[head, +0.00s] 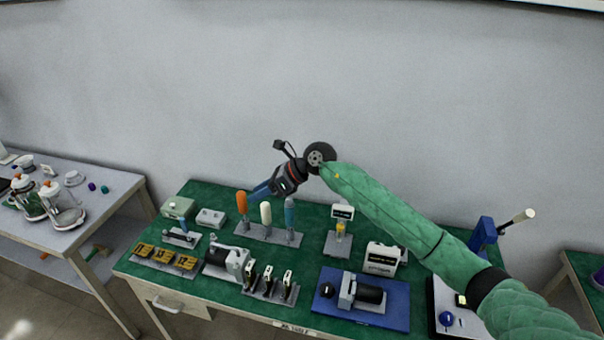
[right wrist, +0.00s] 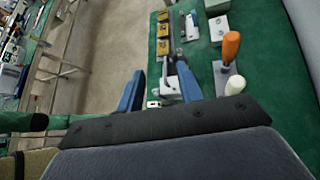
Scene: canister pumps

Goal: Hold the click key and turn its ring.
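I cannot tell for certain which thing is the click key. A small dark tool with a blue part (head: 181,236) lies on a grey plate at the left of the green table, and a ring on it is too small to make out. My right gripper (head: 259,191) is above the table's back, near the orange handle. In the right wrist view its two blue fingers (right wrist: 158,88) are apart with nothing held between them. My left gripper is in neither view.
The green table (head: 205,298) also carries a grey pump (head: 232,259), yellow blocks (head: 165,257), black-and-white upright pieces (head: 268,280), a blue plate with a motor (head: 360,296) and a white box (head: 382,258). A side table (head: 110,185) holds glass jugs.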

